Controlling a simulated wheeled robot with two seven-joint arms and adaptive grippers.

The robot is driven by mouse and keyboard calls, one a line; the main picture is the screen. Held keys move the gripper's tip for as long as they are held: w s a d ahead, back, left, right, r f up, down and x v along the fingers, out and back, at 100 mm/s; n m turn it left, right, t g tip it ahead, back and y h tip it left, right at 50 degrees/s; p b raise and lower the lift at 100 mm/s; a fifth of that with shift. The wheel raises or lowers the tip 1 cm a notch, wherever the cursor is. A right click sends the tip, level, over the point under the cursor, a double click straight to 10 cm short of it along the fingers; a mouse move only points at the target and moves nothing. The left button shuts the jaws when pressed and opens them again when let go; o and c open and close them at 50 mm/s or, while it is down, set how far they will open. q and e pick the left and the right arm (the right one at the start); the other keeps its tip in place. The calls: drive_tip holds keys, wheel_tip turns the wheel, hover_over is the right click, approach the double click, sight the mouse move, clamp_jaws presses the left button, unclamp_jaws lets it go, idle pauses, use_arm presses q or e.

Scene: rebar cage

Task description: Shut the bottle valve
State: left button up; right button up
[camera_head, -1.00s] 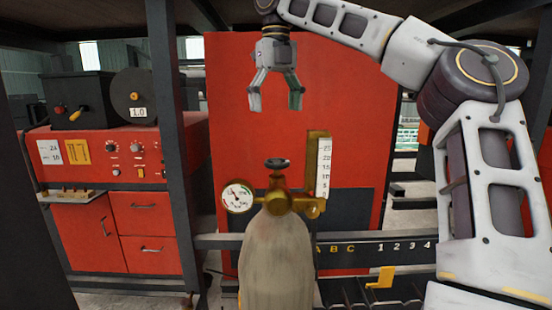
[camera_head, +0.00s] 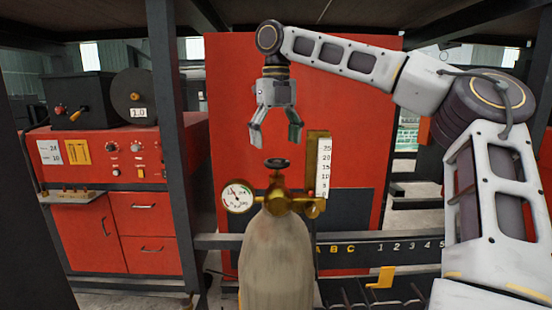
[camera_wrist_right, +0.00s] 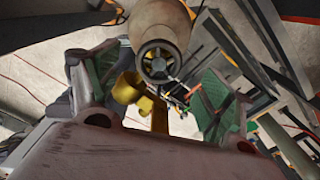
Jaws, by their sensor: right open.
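The bottle (camera_head: 275,255) is a pale grey gas cylinder standing upright in the lower middle of the head view. Its valve is a small dark handwheel (camera_head: 277,164) on top of a brass fitting (camera_head: 280,198). In the right wrist view the round spoked handwheel (camera_wrist_right: 156,61) shows between the finger pads, with the bottle (camera_wrist_right: 160,22) behind it. My right gripper (camera_head: 275,143) is open and points down, a little above the handwheel and apart from it; it also shows in the right wrist view (camera_wrist_right: 150,85). My left gripper is not in view.
A round pressure gauge (camera_head: 238,196) sticks out left of the fitting, and a brass flowmeter with a scale (camera_head: 322,165) rises on its right, close to my right gripper. A red panel (camera_head: 235,90) stands behind. A dark post (camera_head: 175,130) is at the left.

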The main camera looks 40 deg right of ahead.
sight(276, 161)
drive_tip(key=shift+f, duration=2.6)
drive_tip(key=shift+c, duration=0.4)
drive_tip(key=c, duration=1)
